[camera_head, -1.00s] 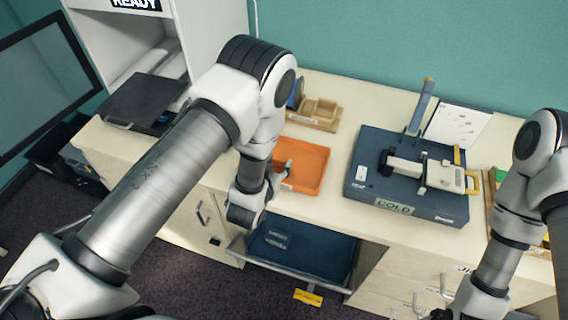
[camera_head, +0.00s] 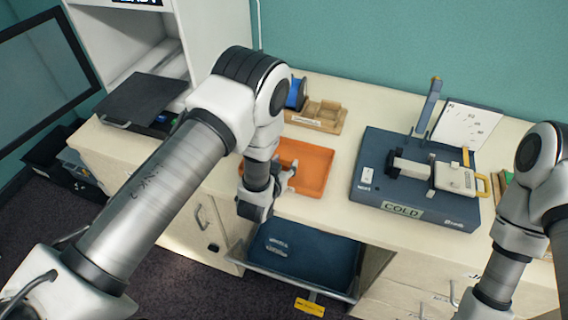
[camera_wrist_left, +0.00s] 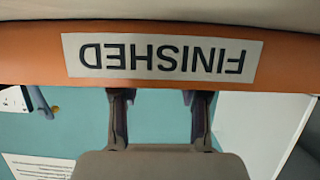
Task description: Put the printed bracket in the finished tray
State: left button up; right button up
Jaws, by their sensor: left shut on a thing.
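The finished tray (camera_head: 320,153) is a shallow orange tray on the worktop. Its front wall (camera_wrist_left: 280,62) fills the upper part of the left wrist view, with the label FINISHED upside down. My left gripper (camera_head: 282,180) points down at the tray's front left part. In the left wrist view its two fingers (camera_wrist_left: 161,102) stand apart, and their tips are hidden behind the front wall. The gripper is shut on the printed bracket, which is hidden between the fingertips. My right gripper is outside the head view; only its arm shows at the right.
A dark blue printer marked COLD (camera_head: 370,205) stands right of the tray. A wooden holder (camera_head: 318,120) and a blue spool (camera_head: 297,93) stand behind it. Below the worktop a blue drawer (camera_head: 310,258) is open. Bare worktop lies between tray and printer.

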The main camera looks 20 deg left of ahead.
pick_arm(q)
jog(key=shift+f, duration=0.2)
jog(key=o, duration=0.9)
jog(key=shift+r, duration=0.1)
jog(key=shift+c, duration=0.2)
